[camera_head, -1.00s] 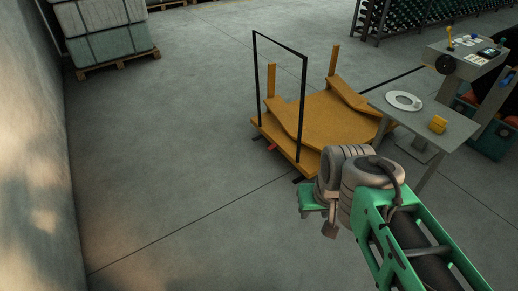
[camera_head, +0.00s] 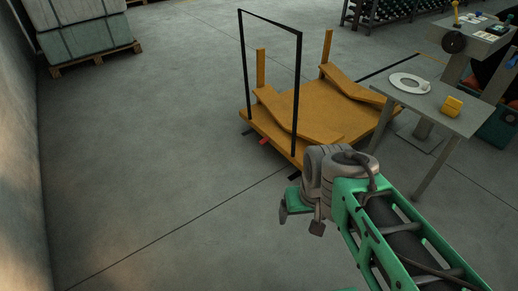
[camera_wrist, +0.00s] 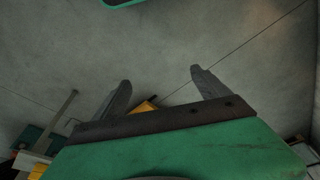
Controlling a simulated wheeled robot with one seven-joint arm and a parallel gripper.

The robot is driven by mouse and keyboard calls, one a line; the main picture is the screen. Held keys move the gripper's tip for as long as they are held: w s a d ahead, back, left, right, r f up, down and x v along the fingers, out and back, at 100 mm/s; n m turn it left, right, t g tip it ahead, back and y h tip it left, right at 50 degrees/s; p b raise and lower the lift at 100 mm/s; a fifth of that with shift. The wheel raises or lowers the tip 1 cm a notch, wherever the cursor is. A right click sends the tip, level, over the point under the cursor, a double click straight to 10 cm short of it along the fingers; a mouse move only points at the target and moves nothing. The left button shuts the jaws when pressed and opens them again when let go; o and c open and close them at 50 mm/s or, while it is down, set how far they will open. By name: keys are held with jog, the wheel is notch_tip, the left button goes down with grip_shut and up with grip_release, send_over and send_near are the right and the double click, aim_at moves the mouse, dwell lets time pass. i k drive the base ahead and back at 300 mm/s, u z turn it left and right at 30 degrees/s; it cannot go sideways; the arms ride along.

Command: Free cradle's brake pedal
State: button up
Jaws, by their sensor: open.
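The cradle (camera_head: 320,110) is a low orange platform with raised sloping sides, two posts and a tall black handle frame (camera_head: 297,90) at its near left end. A small red pedal (camera_head: 264,141) sticks out low under that end, close to the floor. I cannot tell whether it is pressed down. My gripper (camera_head: 300,220) hangs in front of the cradle's near end, apart from it, and is open and empty. In the wrist view its two grey fingers (camera_wrist: 160,78) stand wide apart over bare floor, and a bit of orange (camera_wrist: 145,106) shows behind the gripper's edge.
Wrapped stacks on a pallet (camera_head: 95,60) stand at the back left. The floor left of the cradle is clear.

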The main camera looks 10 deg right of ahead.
aim_at(264, 140)
jog(key=z, duration=0.55)
jog(key=k, duration=0.65)
jog(key=z, duration=0.6)
jog(key=i, duration=1.25)
jog(key=u, duration=0.5)
jog(key=i, duration=0.85)
jog(key=u, duration=1.4)
jog(key=i, duration=0.75)
jog(key=u, duration=0.8)
